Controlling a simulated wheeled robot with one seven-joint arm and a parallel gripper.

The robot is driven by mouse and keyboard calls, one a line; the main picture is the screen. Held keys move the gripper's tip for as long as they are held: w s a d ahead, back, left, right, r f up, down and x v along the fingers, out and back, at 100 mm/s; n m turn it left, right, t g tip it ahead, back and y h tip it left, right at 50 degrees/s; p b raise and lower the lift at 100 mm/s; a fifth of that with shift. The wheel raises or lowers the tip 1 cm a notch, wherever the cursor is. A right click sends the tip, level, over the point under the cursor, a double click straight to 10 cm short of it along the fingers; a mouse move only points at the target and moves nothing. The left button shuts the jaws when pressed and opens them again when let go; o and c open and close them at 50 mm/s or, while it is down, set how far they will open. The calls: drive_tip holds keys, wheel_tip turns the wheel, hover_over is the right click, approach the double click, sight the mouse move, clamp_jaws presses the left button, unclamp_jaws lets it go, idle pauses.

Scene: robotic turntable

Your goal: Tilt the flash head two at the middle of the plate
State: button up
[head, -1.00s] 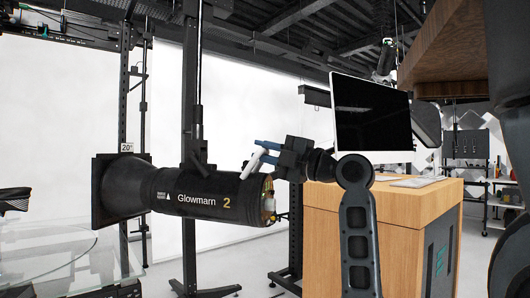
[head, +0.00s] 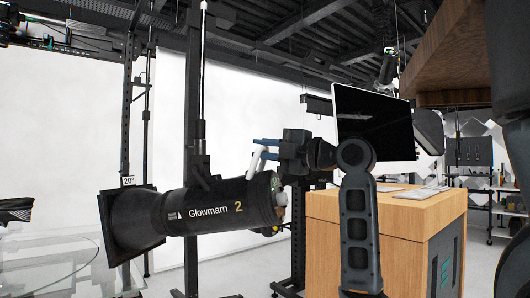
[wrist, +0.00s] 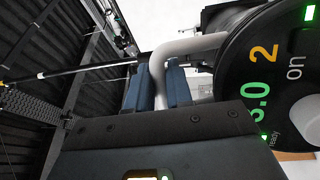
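Flash head two (head: 172,215) is a black cylinder marked "Glowmarn 2", hung from a dark vertical post. In the head view it tilts nose-down, its square front low at the left and its rear raised at the right. The round glass plate (head: 45,262) is at lower left, and the front faces its side. My gripper (head: 264,149) has blue fingers shut on the pale handle (head: 254,163) at the head's rear. In the wrist view the handle (wrist: 158,75) runs between the fingers (wrist: 158,90), beside the rear panel (wrist: 268,85) reading "2" and "on".
A wooden desk (head: 375,225) with a black monitor (head: 374,125) stands behind my arm at the right. A brown wooden overhang (head: 455,60) is at upper right.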

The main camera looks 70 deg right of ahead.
drive_tip(key=o, duration=0.4)
drive_tip(key=b+v, duration=0.1)
drive_tip(key=v, duration=0.7)
drive_tip(key=shift+r, duration=0.1)
idle(0.5)
